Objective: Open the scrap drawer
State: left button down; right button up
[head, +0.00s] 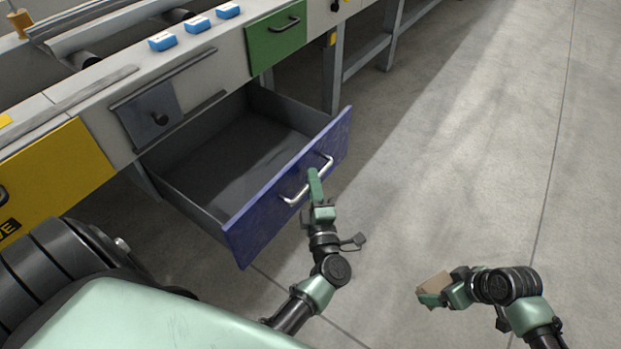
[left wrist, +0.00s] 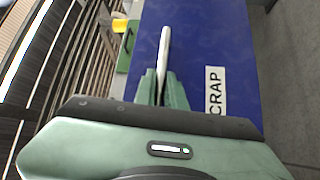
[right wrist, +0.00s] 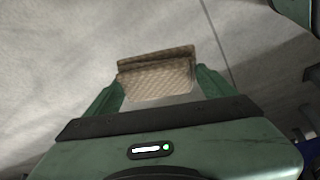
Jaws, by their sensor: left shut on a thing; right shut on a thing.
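The scrap drawer is pulled out, and its blue front (head: 262,222) stands well away from the table. Its inside (head: 235,150) is dark grey and looks empty. A silver bar handle (head: 290,200) is on the front. My left gripper (head: 314,180) is shut on this handle; in the left wrist view the handle (left wrist: 164,50) runs up from between the fingers, beside a white label (left wrist: 216,90) reading "SCRAP" in part. My right gripper (head: 428,296) is shut on a tan, woven-looking block (right wrist: 158,78), held over the floor.
A yellow drawer front (head: 60,172) and a green drawer front (head: 276,40) flank the opening. A sliding grey plate with a black knob (head: 158,118) is above it. Several blue-and-white boxes (head: 195,25) sit on the table. The concrete floor (head: 450,150) at right is clear.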

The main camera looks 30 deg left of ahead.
pick_arm(q)
jog(key=shift+f, duration=0.1)
jog(key=c, duration=1.5)
grip_release()
